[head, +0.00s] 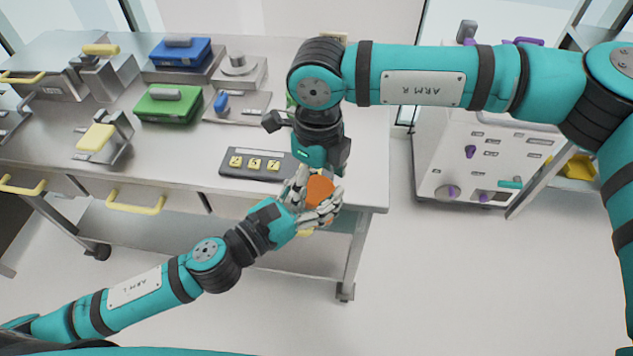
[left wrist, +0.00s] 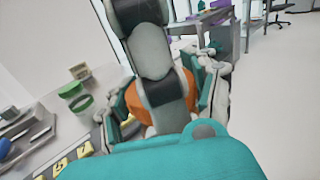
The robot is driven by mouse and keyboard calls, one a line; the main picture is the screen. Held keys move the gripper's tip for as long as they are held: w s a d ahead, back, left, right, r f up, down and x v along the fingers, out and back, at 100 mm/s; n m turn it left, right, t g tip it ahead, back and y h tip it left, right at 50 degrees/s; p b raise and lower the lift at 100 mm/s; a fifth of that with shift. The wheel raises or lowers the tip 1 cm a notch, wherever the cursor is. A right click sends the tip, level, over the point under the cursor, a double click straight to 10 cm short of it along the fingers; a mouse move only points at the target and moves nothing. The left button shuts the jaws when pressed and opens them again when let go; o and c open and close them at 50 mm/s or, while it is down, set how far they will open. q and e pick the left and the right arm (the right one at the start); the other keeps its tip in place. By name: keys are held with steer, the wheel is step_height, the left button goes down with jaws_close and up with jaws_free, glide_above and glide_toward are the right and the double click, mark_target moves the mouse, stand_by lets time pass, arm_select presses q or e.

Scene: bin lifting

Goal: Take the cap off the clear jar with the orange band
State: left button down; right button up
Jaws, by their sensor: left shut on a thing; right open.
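The jar with the orange band (head: 319,190) is held in the air just off the table's front right corner. Only its orange part shows clearly; the clear body and the cap are hidden by fingers. My left gripper (head: 313,205) comes from the lower left and is shut on the jar. My right gripper (head: 320,180) points down from above, open, close over the jar; whether it touches the cap cannot be told. In the left wrist view the orange band (left wrist: 149,108) shows behind a large grey finger.
The steel table (head: 150,200) carries a panel with yellow buttons (head: 256,164), a green box (head: 168,103) and a blue box (head: 180,54). A green-banded jar (left wrist: 75,97) stands on it. A white cabinet (head: 470,155) is at right. The floor between is clear.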

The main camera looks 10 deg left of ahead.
step_height(320, 180, up, 4)
steer(key=shift+f, duration=0.1)
steer(key=shift+c, duration=0.3)
step_height(320, 180, up, 2)
steer(key=shift+s+r+m, duration=0.1)
steer(key=shift+m, duration=0.9)
steer(key=shift+r+m, duration=0.4)
steer(key=shift+m, duration=0.3)
steer(key=shift+f, duration=3.8)
steer(key=c, duration=1.2)
steer(key=shift+d+n, duration=0.1)
steer(key=shift+n, duration=1.6)
steer(key=o, duration=1.3)
steer(key=shift+c, duration=0.2)
